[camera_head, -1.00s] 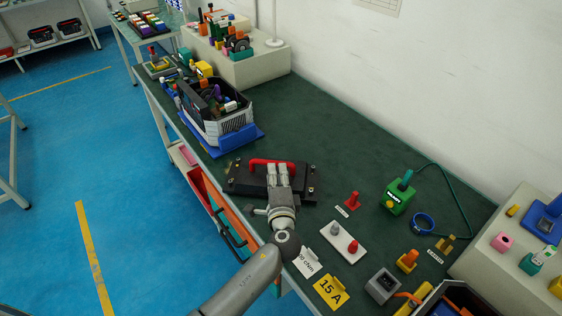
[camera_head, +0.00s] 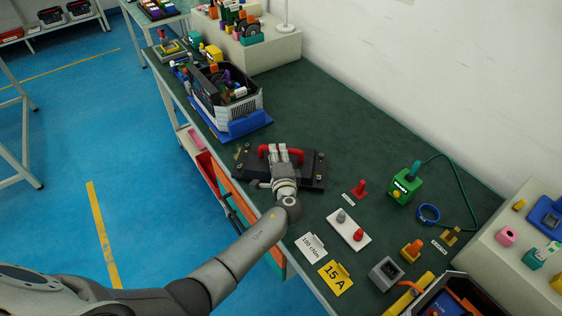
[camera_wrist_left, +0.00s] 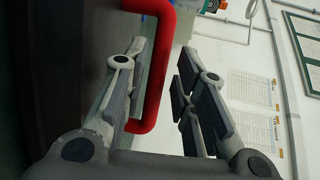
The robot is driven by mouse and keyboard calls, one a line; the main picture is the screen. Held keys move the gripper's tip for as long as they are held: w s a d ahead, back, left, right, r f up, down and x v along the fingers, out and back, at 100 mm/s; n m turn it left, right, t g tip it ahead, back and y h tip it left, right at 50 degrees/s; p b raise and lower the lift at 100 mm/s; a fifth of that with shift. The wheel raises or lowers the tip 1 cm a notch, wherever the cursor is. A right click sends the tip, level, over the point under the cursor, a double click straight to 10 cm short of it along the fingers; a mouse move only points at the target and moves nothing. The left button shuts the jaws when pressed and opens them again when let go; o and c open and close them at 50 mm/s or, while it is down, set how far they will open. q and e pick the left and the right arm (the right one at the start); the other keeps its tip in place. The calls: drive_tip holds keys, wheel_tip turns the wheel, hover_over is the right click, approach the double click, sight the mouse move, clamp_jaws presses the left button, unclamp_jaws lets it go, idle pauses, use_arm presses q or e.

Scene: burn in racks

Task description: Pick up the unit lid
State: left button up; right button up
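The unit lid (camera_head: 307,170) is a flat black plate with a red bar handle (camera_head: 264,151), lying on the green bench top. My left gripper (camera_head: 279,151) is over the middle of the handle in the head view. In the left wrist view the red handle (camera_wrist_left: 157,75) passes between the two fingers of my left gripper (camera_wrist_left: 163,85). The fingers are apart, with a visible gap between the handle and the right-hand finger. The dark lid surface (camera_wrist_left: 60,70) fills the left side of that view. My right gripper is not in view.
An open unit (camera_head: 240,112) full of parts stands on a blue base behind the lid. Nearer are a red peg (camera_head: 361,188), a white plate with two knobs (camera_head: 349,230), label cards (camera_head: 335,279) and a green block (camera_head: 404,188). The bench middle is clear.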

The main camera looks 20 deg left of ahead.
use_arm(q)
drive_tip(key=shift+x, duration=1.8)
drive_tip(key=shift+a, duration=0.1)
clamp_jaws()
